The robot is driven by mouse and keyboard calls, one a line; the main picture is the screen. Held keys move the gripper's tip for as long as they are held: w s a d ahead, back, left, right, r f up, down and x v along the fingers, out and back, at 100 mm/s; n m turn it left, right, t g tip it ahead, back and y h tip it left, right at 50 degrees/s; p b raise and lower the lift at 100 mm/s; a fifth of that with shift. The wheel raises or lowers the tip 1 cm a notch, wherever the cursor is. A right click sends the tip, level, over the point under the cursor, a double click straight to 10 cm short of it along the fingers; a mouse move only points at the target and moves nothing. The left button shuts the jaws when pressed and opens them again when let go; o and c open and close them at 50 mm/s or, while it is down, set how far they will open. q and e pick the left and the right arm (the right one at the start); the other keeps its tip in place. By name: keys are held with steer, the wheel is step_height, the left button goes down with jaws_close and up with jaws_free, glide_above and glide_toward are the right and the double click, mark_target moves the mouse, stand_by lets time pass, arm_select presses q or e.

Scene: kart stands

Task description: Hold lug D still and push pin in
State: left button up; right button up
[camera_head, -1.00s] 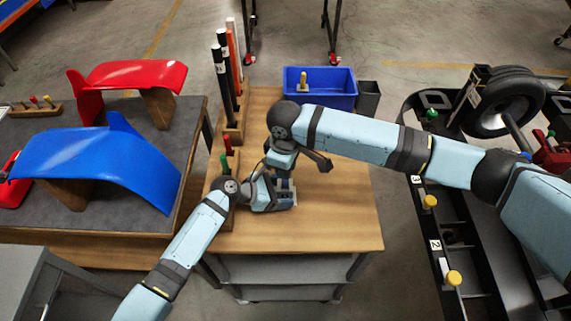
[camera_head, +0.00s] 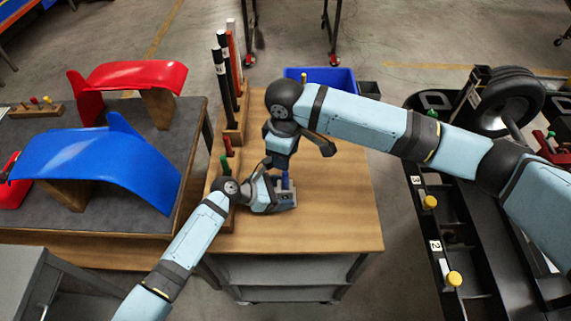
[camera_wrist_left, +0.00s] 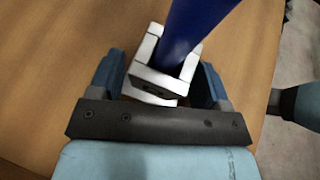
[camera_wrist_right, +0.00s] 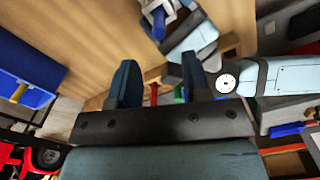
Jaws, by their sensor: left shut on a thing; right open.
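Lug D, a small pale metal bracket (camera_wrist_left: 150,88), sits on the wooden table top between the fingers of my left gripper (camera_wrist_left: 160,66). My left gripper is shut on it. A blue pin (camera_wrist_left: 195,35) stands in the lug; how deep it sits cannot be told. In the head view the pin (camera_head: 285,180) rises from the lug beside my left gripper (camera_head: 280,196). My right gripper (camera_wrist_right: 160,66) is open and empty, above the table and apart from the pin (camera_wrist_right: 158,22), which shows beyond its fingers.
A wooden rack (camera_head: 236,132) with tall black and orange rods and short coloured pins lines the table's left edge. A blue bin (camera_head: 335,78) is at the back. The table's right side (camera_head: 345,200) is clear. A black kart frame (camera_head: 455,215) stands to the right.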

arm_select(q)
steer(key=shift+s+f, duration=0.1)
steer(key=shift+f, duration=0.05)
arm_select(e)
step_height(320, 180, up, 7)
steer(key=shift+r, duration=0.1)
arm_select(q)
steer(key=o, duration=0.9)
steer(key=shift+o, duration=0.2)
steer(key=shift+a, duration=0.1)
